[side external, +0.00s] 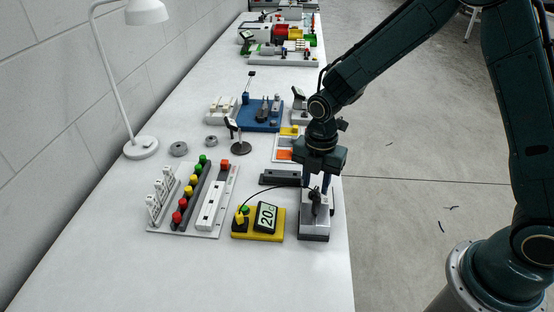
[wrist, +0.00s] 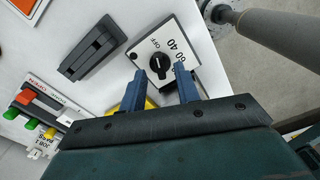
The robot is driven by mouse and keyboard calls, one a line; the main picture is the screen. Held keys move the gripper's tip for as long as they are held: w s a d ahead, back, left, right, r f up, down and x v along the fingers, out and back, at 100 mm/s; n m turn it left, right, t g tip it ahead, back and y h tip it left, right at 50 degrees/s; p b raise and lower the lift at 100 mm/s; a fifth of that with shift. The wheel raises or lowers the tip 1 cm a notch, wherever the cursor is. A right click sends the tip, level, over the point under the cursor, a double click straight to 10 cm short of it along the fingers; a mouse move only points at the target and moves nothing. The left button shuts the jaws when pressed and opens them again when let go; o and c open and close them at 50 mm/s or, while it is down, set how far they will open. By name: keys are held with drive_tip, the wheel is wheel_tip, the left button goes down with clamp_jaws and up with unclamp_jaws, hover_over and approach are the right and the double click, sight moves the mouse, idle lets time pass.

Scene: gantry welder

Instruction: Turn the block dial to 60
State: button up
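The block dial is a light grey block (side external: 314,226) near the table's front right edge. In the wrist view its white face (wrist: 186,42) shows "OFF", "40" and "60" printed around a round black knob (wrist: 160,64). I cannot tell which mark the knob points at. My gripper (side external: 317,192) points down over the block, and its blue fingers (wrist: 159,70) stand apart, one toward each side of the knob. I see no clear contact. The fingers and arm hide part of the block.
A yellow base (side external: 268,237) with a display reading "20c" (side external: 265,217) stands left of the block. A dark bar-shaped block (side external: 281,178) lies behind. Farther left is a panel with coloured buttons (side external: 190,192) and switches. Bare table lies in front.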

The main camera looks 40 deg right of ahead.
drive_tip(key=shift+f, duration=0.75)
drive_tip(key=c, duration=0.6)
drive_tip(key=shift+c, duration=0.2)
